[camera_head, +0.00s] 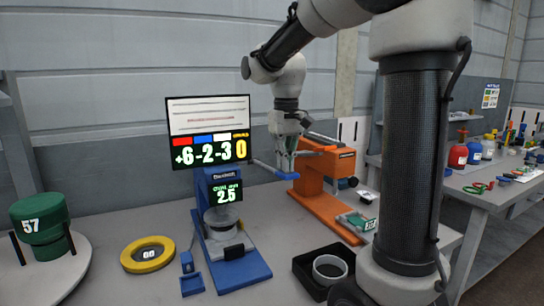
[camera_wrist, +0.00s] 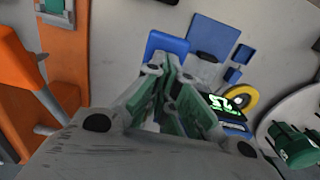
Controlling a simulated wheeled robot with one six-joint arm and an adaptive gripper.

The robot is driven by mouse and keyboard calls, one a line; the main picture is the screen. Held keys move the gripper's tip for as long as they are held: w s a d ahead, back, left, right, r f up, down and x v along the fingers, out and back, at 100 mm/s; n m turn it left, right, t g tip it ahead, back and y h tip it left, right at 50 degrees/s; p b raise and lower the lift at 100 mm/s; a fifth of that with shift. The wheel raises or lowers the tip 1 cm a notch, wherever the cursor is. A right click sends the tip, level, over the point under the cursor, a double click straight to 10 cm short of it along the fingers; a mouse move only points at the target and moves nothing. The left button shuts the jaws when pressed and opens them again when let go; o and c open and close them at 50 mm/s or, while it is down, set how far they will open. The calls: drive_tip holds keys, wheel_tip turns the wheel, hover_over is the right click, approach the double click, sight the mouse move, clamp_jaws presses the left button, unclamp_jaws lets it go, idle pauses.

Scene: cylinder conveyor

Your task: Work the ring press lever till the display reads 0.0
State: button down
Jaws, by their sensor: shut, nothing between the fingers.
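The blue ring press (camera_head: 203,195) stands on the bench, and its small display (camera_head: 222,195) reads 2.5 in green. The display also shows in the wrist view (camera_wrist: 228,103). A pale ring-shaped part (camera_head: 222,217) sits in the press below the display. The lever (camera_head: 268,168) reaches out to the right and ends in a blue paddle (camera_head: 287,176). My gripper (camera_head: 286,168) is shut and empty, pointing down right at the paddle. In the wrist view the paddle (camera_wrist: 166,43) lies just past the fingertips; I cannot tell whether they touch it.
A board (camera_head: 211,130) behind the press shows +6 -2 -3 0. An orange press (camera_head: 318,172) stands close on the right. A yellow ring (camera_head: 147,255) lies left, near a green cylinder (camera_head: 40,218) on a round stand. A black tray (camera_head: 309,267) holds a pale ring.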

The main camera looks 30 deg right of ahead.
drive_tip(key=shift+f, duration=2.65)
wheel_tip(320, 180, up, 16)
drive_tip(key=shift+f, duration=0.15)
drive_tip(key=s+f+t, duration=0.2)
drive_tip(key=s+f, duration=0.4)
drive_tip(key=s, duration=0.4)
drive_tip(key=s+d+f+t, duration=0.1)
drive_tip(key=s+f+t, duration=0.1)
drive_tip(key=s+f, duration=0.4)
drive_tip(key=s, duration=0.3)
drive_tip(key=shift+s+d+f, duration=0.3)
drive_tip(key=shift+s+f, duration=0.05)
